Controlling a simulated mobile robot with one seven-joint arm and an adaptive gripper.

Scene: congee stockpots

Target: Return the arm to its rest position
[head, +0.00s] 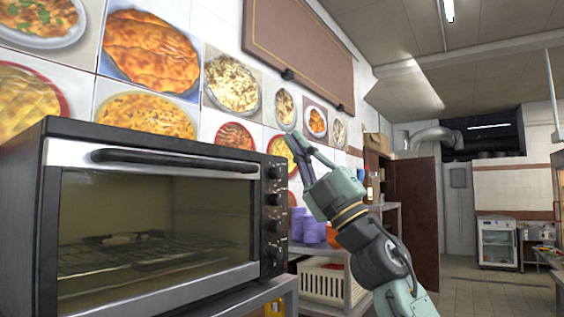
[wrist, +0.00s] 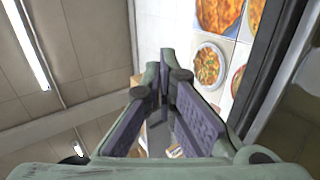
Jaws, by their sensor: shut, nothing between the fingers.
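My gripper (head: 294,144) is raised in the head view, to the right of the toaster oven's (head: 150,228) control panel and in front of the wall with food pictures. It points up and to the left. In the wrist view my gripper's fingers (wrist: 162,75) come together at their tips, with nothing held between them. My arm reaches up from the lower right of the head view. The oven door is shut, and a tray (head: 128,240) shows behind its glass.
A shelf unit with purple containers (head: 307,229) and a white basket (head: 322,283) stands behind my arm. A brown board (head: 300,45) hangs on the wall above. Open floor (head: 480,293) lies to the right, with a small glass-door fridge (head: 496,243) at the back.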

